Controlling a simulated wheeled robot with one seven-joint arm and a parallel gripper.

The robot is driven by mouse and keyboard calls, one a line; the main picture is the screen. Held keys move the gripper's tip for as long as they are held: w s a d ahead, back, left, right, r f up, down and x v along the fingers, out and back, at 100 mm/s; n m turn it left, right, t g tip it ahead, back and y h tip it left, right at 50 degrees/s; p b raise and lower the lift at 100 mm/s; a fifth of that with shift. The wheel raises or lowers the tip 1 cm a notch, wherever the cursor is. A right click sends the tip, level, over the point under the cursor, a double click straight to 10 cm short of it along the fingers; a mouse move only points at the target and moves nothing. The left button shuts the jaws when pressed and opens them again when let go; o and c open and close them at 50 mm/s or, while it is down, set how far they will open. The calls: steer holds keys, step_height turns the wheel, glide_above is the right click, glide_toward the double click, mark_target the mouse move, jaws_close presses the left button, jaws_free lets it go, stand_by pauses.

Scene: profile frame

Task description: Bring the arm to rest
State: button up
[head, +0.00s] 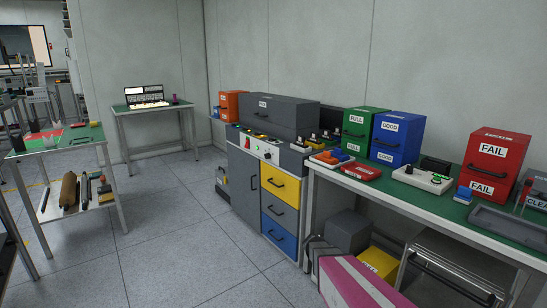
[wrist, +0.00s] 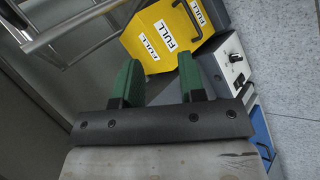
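My gripper (wrist: 160,75) shows in the wrist view with two green fingers spread apart and nothing between them. Beyond the fingers is a yellow box (wrist: 160,35) with FULL labels, apart from them as far as I can tell. In the head view the gripper itself cannot be made out. The yellow box (head: 383,262) shows there under the right-hand table, partly hidden.
A grey cabinet (head: 247,190) with yellow and blue drawers stands beside the green-topped table (head: 440,200), which holds green, blue and red labelled boxes. A metal stool (head: 455,265) stands under the table. Open floor (head: 185,240) lies to the left, before another table (head: 65,143).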

steer(key=s+a+r+y, duration=0.8)
steer(key=s+a+r, duration=0.1)
steer(key=s+r, duration=0.2)
steer(key=shift+s+r+y, duration=0.3)
steer(key=shift+s, duration=0.5)
steer(key=shift+a, duration=0.1)
